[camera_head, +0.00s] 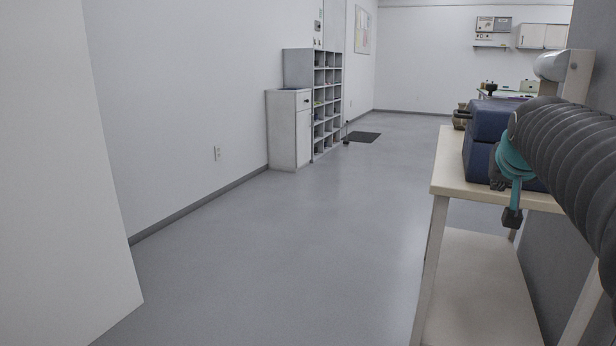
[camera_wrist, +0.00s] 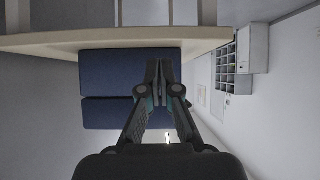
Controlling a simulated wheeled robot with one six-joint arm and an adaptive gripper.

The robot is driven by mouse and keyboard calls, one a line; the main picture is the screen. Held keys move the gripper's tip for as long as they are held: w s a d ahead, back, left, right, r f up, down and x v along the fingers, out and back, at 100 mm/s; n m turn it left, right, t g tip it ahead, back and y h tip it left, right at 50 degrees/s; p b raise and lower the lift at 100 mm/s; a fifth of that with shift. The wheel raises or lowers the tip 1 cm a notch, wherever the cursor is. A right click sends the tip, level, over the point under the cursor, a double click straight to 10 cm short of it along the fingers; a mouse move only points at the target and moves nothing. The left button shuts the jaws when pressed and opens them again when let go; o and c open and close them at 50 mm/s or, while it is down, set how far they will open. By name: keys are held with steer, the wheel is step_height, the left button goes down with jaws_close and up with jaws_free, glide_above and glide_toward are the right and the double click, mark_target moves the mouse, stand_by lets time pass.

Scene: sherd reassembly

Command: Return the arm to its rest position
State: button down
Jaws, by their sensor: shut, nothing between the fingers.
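My gripper (camera_wrist: 158,67) is in the middle of the wrist view, with its dark, teal-jointed fingers shut together and nothing between them. It points toward two stacked dark blue boxes (camera_wrist: 105,62) on a pale-topped table (camera_wrist: 50,43). The wrist view is upside down, so the table appears at its top. The boxes (camera_head: 476,155) and table (camera_head: 446,184) also show at the right of the head view. I cannot tell whether the fingertips touch the boxes.
A thick dark ribbed tube (camera_head: 570,150) with a teal end crosses the right of the head view before the table. Brown pottery (camera_head: 460,117) stands behind the boxes. A grey shelf unit (camera_head: 328,95) and white cabinet (camera_head: 288,130) line the left wall. The floor between is clear.

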steer(key=s+a+f+n+g+y+p, duration=0.2)
steer(key=s+a+f+p, duration=0.3)
steer(key=s+a, duration=0.5)
steer(key=s+a+f+n+g+y+p, duration=0.2)
steer(key=s+a+f+p, duration=0.2)
steer(key=s+a+f, duration=0.3)
steer(key=s+a, duration=0.4)
steer(key=s, duration=0.2)
steer(key=shift+s+a+f+n+y+p, duration=0.2)
steer(key=shift+n+y+p, duration=0.1)
steer(key=shift+n+p, duration=0.1)
steer(key=shift+d, duration=0.1)
